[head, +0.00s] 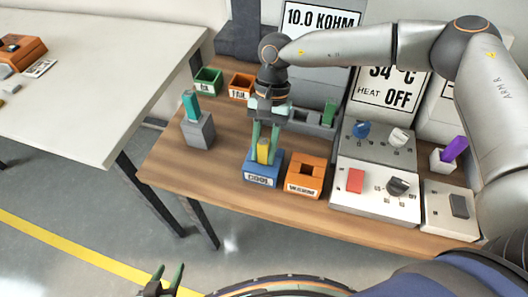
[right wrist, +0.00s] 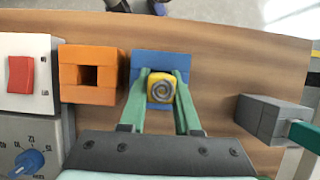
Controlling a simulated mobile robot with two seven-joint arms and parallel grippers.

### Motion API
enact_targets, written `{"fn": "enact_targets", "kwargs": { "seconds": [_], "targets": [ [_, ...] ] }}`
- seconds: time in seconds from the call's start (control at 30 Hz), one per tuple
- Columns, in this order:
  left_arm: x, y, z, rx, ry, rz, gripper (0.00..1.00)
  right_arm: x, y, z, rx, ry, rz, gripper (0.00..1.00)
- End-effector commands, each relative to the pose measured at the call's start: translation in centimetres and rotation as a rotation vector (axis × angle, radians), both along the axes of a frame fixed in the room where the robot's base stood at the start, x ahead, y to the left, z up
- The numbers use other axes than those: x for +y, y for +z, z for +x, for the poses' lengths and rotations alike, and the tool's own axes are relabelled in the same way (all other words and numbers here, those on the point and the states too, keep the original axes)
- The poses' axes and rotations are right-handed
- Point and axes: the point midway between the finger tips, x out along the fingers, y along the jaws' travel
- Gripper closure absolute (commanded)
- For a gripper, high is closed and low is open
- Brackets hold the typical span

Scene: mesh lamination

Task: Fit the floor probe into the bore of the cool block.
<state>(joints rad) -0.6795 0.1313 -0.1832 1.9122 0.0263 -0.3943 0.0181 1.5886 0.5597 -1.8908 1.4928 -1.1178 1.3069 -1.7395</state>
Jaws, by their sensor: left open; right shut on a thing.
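My right gripper (head: 264,148) points down, its green fingers shut on a yellow probe, which I take to be the floor probe (head: 263,152). The yellow probe is upright at the top of the blue block labelled COOL (head: 262,180). In the right wrist view, the yellow probe (right wrist: 162,88) shows its round spiral-marked top between the fingertips and covers the bore of the cool block (right wrist: 146,62). How deep its lower end sits is hidden. My left gripper (head: 166,281) is open and empty at the bottom of the head view, away from the table.
The orange WARM block (head: 291,180) stands close beside the cool block, its square bore empty. A grey block (head: 199,134) with a teal piece stands left. Green (head: 208,82) and orange (head: 240,87) bins are behind. Switch panels (head: 374,192) fill the right side.

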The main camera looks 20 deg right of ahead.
Motion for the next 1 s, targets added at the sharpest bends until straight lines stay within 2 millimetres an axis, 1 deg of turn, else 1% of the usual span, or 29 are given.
{"fn": "enact_targets", "kwargs": {
  "seconds": [0.17,0.33,0.37,0.6,0.83,0.97,1.0],
  "targets": [
    [-0.1,0.2,0.1,-0.002,-0.001,-0.001,0.50,0.0,0.2,0.0,-0.001,0.001,0.001,1.00],
    [-0.1,-0.3,0.1,-0.004,-0.001,-0.001,0.50,0.0,-0.4,0.0,-0.001,0.000,0.000,1.00],
    [-0.1,-0.1,0.1,-0.003,-0.001,-0.001,0.50,0.0,-0.2,0.0,-0.001,0.000,0.000,0.66],
    [-0.1,-0.1,0.1,-0.004,-0.001,-0.002,0.50,0.0,-0.2,0.0,-0.001,0.000,-0.001,0.39],
    [-0.1,0.0,0.1,-0.004,-0.001,-0.002,0.50,0.0,-0.1,0.0,-0.001,0.000,-0.001,0.39],
    [-0.1,0.5,0.1,-0.004,-0.001,-0.002,0.50,0.0,0.5,0.1,-0.001,0.000,0.000,0.39],
    [-0.1,0.1,0.2,-0.005,-0.001,-0.002,0.50,-0.1,0.8,0.3,-0.003,-0.001,0.001,0.39]
  ]
}}
